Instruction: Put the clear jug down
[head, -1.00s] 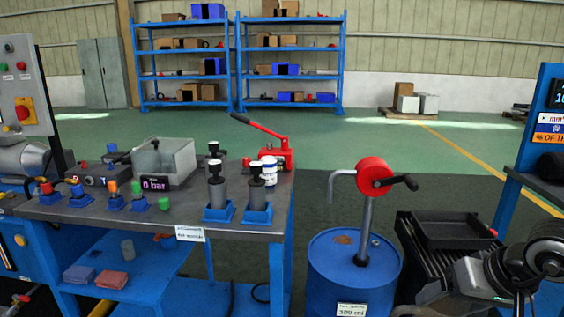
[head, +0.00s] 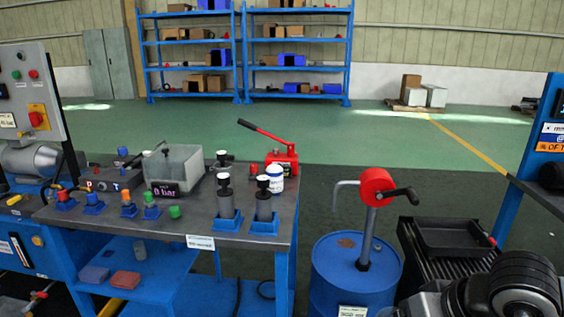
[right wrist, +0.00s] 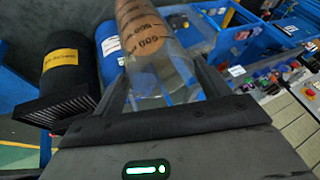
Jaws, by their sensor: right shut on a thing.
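The clear jug (right wrist: 178,72) shows in the right wrist view, a see-through cylinder with dark scale marks over a brownish part. My right gripper (right wrist: 160,82) is shut on it, with one finger on each side. The jug's top end runs out of the picture, and I cannot tell whether it touches anything below. In the head view my right arm is at the lower right corner, and neither the jug nor the right gripper's fingers can be made out. My left gripper is in neither view.
A blue drum (head: 335,275) with a red crank pump (head: 377,187) stands right of the workbench (head: 190,226). A black tray (head: 452,236) sits on a dark slatted stand (head: 425,265) beside it. Two black-topped cylinders (head: 227,203) stand on the bench. Open floor lies behind.

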